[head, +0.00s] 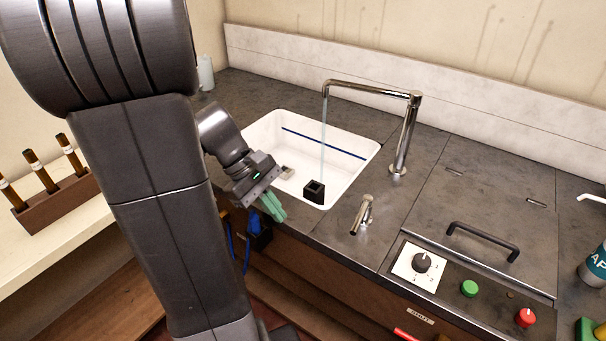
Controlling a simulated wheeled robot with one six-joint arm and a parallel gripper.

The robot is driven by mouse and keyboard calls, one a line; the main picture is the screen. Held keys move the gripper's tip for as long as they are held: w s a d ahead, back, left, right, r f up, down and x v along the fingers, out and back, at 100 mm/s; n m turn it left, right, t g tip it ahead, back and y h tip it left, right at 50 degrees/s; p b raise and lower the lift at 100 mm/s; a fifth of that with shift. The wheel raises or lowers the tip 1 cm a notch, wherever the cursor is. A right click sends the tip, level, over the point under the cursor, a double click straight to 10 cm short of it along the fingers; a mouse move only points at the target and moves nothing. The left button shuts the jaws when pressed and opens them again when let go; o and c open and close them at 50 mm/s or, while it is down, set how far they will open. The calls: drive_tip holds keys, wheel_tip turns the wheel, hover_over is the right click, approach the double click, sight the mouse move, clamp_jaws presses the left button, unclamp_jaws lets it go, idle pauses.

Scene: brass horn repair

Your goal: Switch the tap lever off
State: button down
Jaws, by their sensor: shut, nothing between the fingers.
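The chrome tap (408,130) stands behind the right side of the white sink (290,190), its spout reaching left over the basin. A thin stream of water (323,140) falls from the spout into the sink. A short chrome lever (361,213) stands on the dark counter, to the right of the sink's front corner and in front of the tap. My gripper (274,208) is shut and empty, with green fingers, at the sink's front left edge. It is left of the lever and apart from it.
A small black open box (315,191) sits in the sink under the stream. Right of the lever are a dial (422,263), a green button (469,288), a red button (525,317) and a black handle (483,240) on a lid. A wooden rack (55,205) stands left.

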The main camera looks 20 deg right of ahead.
sight(360, 216)
drive_tip(key=w+d+n+g+h, duration=0.2)
drive_tip(key=w+d+g, duration=0.1)
drive_tip(key=w+d, duration=0.1)
drive_tip(key=shift+d+r+n+g+h, duration=0.3)
drive_tip(key=shift+d+r+g+h, duration=0.1)
drive_tip(key=shift+d+r, duration=0.1)
drive_tip(key=x, duration=0.9)
drive_tip(key=shift+s+d+f, duration=0.15)
drive_tip(key=shift+s+f, duration=0.05)
drive_tip(key=shift+s, duration=0.1)
drive_tip(key=s+d, duration=0.1)
drive_tip(key=s+d+r+p, duration=0.1)
drive_tip(key=shift+s+d+r, duration=0.2)
drive_tip(key=shift+s+r, duration=0.1)
drive_tip(key=shift+s, duration=0.1)
